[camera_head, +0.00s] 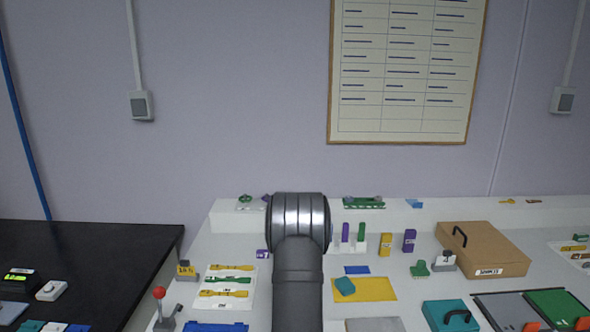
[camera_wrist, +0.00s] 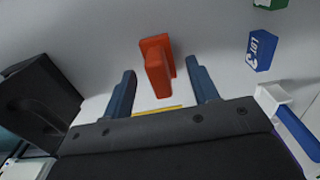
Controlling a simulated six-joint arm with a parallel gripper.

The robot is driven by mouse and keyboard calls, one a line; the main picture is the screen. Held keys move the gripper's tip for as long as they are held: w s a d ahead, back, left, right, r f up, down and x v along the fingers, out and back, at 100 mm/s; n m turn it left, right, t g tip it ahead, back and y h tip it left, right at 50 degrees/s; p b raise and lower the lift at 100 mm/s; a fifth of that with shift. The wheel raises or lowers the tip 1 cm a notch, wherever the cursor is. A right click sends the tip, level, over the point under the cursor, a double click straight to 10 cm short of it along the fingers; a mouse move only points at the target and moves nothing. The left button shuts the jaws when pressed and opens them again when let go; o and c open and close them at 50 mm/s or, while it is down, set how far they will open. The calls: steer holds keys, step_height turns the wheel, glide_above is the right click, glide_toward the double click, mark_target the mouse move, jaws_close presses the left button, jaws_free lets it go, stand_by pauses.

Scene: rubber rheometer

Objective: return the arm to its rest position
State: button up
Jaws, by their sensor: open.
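In the wrist view my gripper (camera_wrist: 162,67) shows two dark blue fingers spread apart, with nothing held between them. An orange block-like piece (camera_wrist: 158,66) shows in the gap, clear of both fingers; I cannot tell how far below them it is. In the head view my arm rises from the bottom middle and bends away over the white table (camera_head: 225,235). The gripper itself is hidden there behind the arm.
A blue block marked LOT 3 (camera_wrist: 262,50) and a dark machine part (camera_wrist: 40,100) flank the gripper. In the head view, a cardboard box (camera_head: 490,245), a teal case (camera_head: 450,317), a yellow mat (camera_head: 375,290) and several small blocks surround the arm.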

step_height(320, 180, up, 2)
steer(key=shift+r, duration=0.1)
steer(key=s+d+r, duration=0.6)
steer(key=d+r, duration=0.1)
steer(key=d, duration=0.3)
steer(key=shift+s+a+f, duration=0.35)
steer(key=shift+a+f, duration=0.25)
steer(key=shift+a, duration=4.9)
steer(key=shift+s+a+f, duration=0.4)
steer(key=shift+a+f, duration=0.2)
steer(key=shift+a, duration=4.9)
steer(key=shift+s+a+f, duration=0.35)
steer(key=shift+a+f, duration=0.25)
steer(key=shift+a, duration=4.9)
